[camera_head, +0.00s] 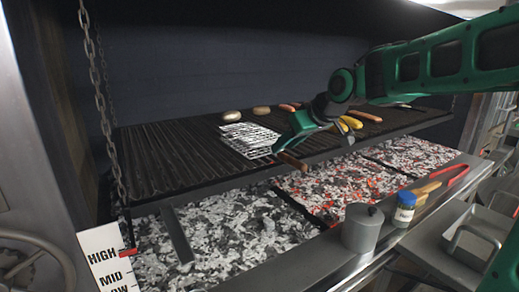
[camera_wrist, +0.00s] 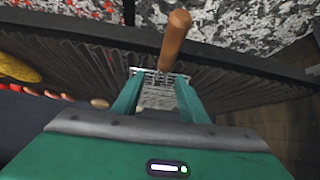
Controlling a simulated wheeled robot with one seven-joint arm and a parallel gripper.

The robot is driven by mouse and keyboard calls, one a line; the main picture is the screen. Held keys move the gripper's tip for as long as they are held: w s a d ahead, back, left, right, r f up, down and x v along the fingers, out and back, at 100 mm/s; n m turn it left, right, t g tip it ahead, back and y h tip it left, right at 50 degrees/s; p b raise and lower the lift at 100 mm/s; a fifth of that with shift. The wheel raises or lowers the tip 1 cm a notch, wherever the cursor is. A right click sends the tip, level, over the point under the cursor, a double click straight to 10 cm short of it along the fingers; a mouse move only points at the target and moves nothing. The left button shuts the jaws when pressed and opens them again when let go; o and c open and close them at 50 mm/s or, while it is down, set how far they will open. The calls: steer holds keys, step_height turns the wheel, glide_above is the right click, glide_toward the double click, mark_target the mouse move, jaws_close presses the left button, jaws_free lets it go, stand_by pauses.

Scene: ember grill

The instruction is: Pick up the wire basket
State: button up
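The wire basket (camera_head: 246,138) is a flat wire grid with a brown wooden handle (camera_head: 291,160). It lies on the dark grill grate (camera_head: 170,168), with its handle pointing toward the front edge. In the wrist view, the basket's wire grid (camera_wrist: 157,97) shows between my fingers, and its handle (camera_wrist: 176,38) extends past the fingertips. My gripper (camera_head: 279,147) is at the handle end of the basket. In the wrist view, my gripper (camera_wrist: 158,77) is open, with a finger on each side of the basket. I cannot tell whether either finger touches it.
Round patties (camera_head: 231,116), sausages (camera_head: 366,116) and yellow corn (camera_head: 350,122) lie behind and right of the basket. Coals (camera_head: 345,185) burn below the grate. A chain (camera_head: 101,75) hangs left.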

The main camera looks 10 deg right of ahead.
mark_target(264, 146)
steer(key=x, duration=0.4)
steer(key=shift+w+a+f, duration=0.1)
steer(key=shift+f, duration=0.1)
jaws_close()
steer(key=shift+r, duration=0.1)
steer(key=shift+r, duration=0.1)
